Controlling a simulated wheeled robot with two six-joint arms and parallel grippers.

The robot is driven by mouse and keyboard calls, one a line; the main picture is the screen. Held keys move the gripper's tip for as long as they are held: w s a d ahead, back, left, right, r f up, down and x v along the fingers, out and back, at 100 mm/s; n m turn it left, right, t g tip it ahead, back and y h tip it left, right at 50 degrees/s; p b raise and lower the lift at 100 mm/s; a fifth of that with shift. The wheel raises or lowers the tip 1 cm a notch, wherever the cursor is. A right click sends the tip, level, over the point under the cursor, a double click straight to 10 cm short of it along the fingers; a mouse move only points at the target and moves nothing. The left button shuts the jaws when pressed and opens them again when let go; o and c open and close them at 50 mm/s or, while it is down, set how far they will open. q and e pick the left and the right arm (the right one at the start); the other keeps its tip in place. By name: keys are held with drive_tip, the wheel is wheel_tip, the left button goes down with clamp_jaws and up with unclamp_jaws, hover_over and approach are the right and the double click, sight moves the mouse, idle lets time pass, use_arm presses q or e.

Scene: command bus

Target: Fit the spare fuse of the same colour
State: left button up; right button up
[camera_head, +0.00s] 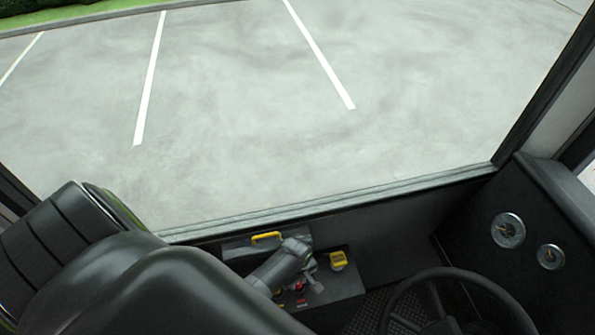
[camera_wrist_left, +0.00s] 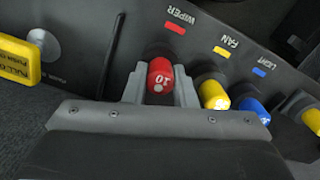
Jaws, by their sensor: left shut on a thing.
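A red fuse (camera_wrist_left: 160,78) marked 10 sits between the fingers of my left gripper (camera_wrist_left: 160,88), which is shut on it. The fuse is in front of the red WIPER label (camera_wrist_left: 175,27); I cannot tell whether it is seated in the panel. Beside it are a yellow fuse (camera_wrist_left: 213,95) below the FAN label (camera_wrist_left: 220,52) and a blue fuse (camera_wrist_left: 253,108) below the LIGHT label (camera_wrist_left: 259,71). Another yellow fuse (camera_wrist_left: 311,118) is cut by the right edge. In the head view my left gripper (camera_head: 310,270) is over the panel, partly hidden by the arm. My right gripper is not in view.
A yellow pull tag (camera_wrist_left: 18,60) with black lettering is left of the fuses. In the head view there are a yellow handle (camera_head: 266,237), a yellow block (camera_head: 338,261), a black seat (camera_head: 165,295) in front and a steering wheel (camera_head: 455,272) at right.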

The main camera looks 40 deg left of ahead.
use_arm(q)
drive_tip(key=o, duration=1)
